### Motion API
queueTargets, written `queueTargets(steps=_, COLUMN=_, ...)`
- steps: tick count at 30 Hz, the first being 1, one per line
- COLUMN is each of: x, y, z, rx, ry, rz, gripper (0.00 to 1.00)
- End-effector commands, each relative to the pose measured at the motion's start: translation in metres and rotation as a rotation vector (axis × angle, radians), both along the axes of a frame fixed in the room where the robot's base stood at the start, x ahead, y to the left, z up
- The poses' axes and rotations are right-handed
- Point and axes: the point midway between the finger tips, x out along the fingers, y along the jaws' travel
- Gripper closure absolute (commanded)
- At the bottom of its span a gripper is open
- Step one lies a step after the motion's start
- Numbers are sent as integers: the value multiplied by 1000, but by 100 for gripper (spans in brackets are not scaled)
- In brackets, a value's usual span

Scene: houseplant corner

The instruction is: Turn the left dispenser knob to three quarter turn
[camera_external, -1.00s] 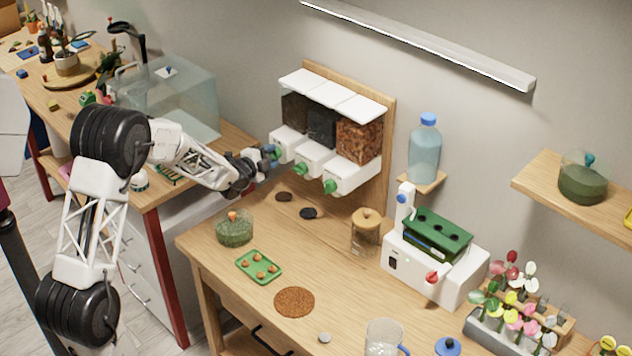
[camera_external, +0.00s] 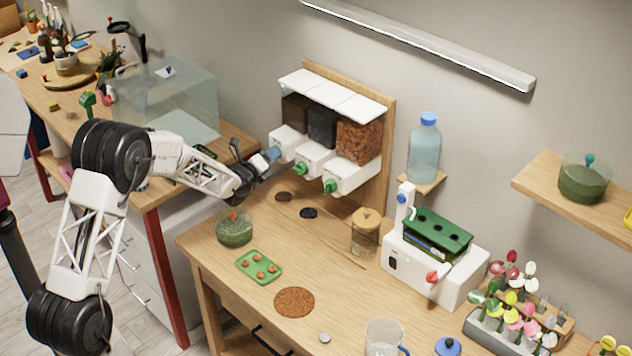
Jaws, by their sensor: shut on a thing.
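The dispenser (camera_external: 333,152) hangs on a wooden back board and has three bins, each with a white outlet and a knob. The left dispenser knob (camera_external: 273,153) is at the front of the left outlet (camera_external: 288,143). My gripper (camera_external: 264,160) is at this knob, shut on it, and partly covers it. The knob's exact angle is too small to read. The middle green knob (camera_external: 300,168) and right green knob (camera_external: 330,187) are free, to the right of my gripper.
Below are two dark patches (camera_external: 308,213), a jar with green contents (camera_external: 234,229), a green tray (camera_external: 259,266) and a cork-lidded jar (camera_external: 365,233). A glass tank (camera_external: 170,95) stands behind my arm. A white machine (camera_external: 433,265) is at right.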

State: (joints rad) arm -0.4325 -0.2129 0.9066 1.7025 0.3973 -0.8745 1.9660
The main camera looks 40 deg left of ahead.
Motion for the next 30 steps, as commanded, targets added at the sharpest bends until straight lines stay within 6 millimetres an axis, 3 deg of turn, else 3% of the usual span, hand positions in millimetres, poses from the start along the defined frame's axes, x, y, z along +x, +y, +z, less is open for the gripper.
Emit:
queueTargets(steps=21, x=0, y=1, z=-1, rx=680, ry=-2, rz=-1, gripper=83)
queueTargets(steps=30, x=0, y=1, z=-2, rx=849, ry=-1, rz=-1, gripper=83)
